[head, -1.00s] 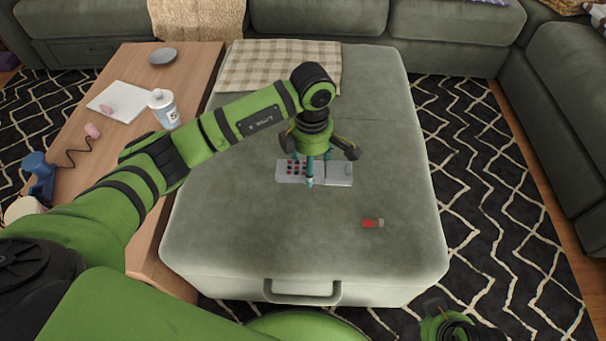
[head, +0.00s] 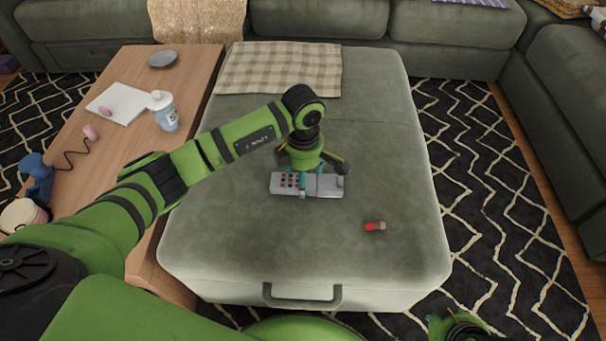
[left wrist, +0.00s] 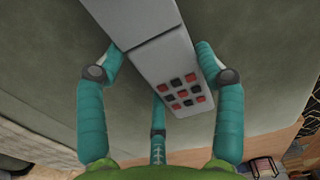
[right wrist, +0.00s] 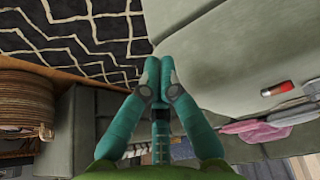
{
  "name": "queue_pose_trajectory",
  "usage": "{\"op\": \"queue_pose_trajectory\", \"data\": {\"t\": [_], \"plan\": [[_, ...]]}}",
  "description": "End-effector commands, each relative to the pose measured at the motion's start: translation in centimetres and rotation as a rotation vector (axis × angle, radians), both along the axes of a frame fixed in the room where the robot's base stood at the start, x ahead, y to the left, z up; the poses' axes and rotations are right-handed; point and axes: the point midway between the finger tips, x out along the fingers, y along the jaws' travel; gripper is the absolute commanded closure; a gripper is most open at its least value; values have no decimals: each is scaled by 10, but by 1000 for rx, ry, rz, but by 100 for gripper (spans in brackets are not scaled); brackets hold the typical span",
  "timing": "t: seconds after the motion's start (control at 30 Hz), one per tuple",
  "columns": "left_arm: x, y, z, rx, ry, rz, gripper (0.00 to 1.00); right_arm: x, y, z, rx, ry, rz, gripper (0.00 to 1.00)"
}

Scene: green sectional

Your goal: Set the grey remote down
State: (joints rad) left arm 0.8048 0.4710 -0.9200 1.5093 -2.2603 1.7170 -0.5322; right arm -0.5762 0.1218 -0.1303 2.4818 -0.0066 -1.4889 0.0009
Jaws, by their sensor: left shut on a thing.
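The grey remote (head: 328,186), with red and dark buttons, is over the middle of the green ottoman (head: 385,130), lying roughly level. My left gripper (head: 305,184) is above it with its teal fingers closed around its middle. In the left wrist view the remote (left wrist: 160,55) runs between the fingers (left wrist: 165,75), its button end toward the palm. I cannot tell whether its underside touches the cushion. My right gripper (right wrist: 150,75) is shut and empty, low in front of the ottoman's right corner.
A small red object (head: 374,226) lies on the ottoman, right of and nearer than the remote. A checked blanket (head: 280,70) covers the far left part. A wooden table (head: 190,85) on the left holds a white bottle (head: 165,115). The ottoman's right side is clear.

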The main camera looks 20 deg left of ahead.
Motion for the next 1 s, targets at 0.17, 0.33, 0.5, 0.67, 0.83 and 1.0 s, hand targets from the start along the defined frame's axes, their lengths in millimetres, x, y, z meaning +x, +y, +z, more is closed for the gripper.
{"op": "queue_pose_trajectory", "data": {"t": [0.17, 0.33, 0.5, 0.67, 0.83, 1.0], "plan": [[0, 0, -1, 0, -1, 0, 67, 4, 1, 1, 2, -20, 1, 100], [0, 0, -1, 0, 0, 1, 8, 5, 2, 2, 5, -27, 5, 100], [0, 0, -1, 0, 0, 1, 8, 5, 3, 2, 5, -25, 5, 100], [0, 0, 0, 0, 0, 1, 8, 5, 2, 2, 3, -21, 6, 100], [2, 0, 22, -1, -5, -1, 8, -12, -4, -7, -12, 78, -6, 100], [1, 0, 61, 0, -5, -1, 8, -12, -4, -29, -16, 116, -7, 100]]}}
